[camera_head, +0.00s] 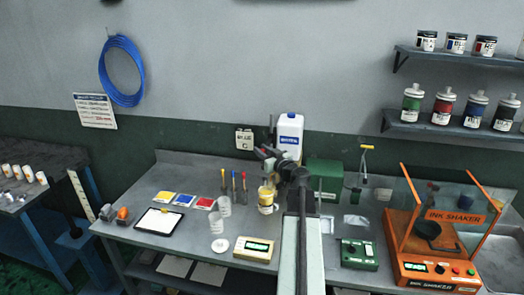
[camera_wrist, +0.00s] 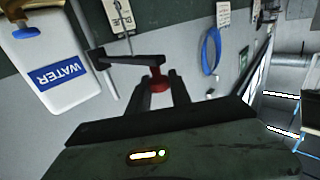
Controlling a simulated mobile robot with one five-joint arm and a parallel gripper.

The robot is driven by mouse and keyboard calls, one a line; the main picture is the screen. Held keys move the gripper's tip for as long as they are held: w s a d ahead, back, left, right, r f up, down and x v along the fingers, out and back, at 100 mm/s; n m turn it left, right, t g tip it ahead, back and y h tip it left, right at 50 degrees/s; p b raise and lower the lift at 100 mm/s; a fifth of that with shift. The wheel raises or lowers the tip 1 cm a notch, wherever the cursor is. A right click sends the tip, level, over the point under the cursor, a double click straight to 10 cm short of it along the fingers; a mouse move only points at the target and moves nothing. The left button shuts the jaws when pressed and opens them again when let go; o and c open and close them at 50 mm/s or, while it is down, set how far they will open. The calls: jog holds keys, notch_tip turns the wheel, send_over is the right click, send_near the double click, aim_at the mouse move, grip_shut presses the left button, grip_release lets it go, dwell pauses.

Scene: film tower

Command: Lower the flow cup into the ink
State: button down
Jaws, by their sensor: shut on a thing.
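My gripper (camera_head: 266,156) is at the bench's middle, in front of the white water jug (camera_head: 289,136). In the wrist view my gripper (camera_wrist: 161,92) is shut on a red grip (camera_wrist: 157,80) with a dark bent arm, which I take to be the flow cup's handle. The cup's body is not clear there. In the head view a small cup of yellow ink (camera_head: 266,208) stands on the bench below my gripper. Something small shows at its mouth; I cannot tell whether it is the flow cup or touches the ink.
The water jug also shows in the wrist view (camera_wrist: 60,62). A small scale (camera_head: 253,249) and clear cups (camera_head: 219,225) are close by. A green box (camera_head: 325,178) stands right of my arm, with the orange ink shaker (camera_head: 437,235) farther right.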

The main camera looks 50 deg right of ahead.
notch_tip(320, 180, down, 14)
jog(key=b, duration=1.1)
jog(key=shift+r, duration=0.25)
jog(key=shift+a, duration=0.1)
jog(key=c, duration=1.2)
grip_release()
jog(key=v, duration=0.8)
jog(key=shift+w, duration=0.1)
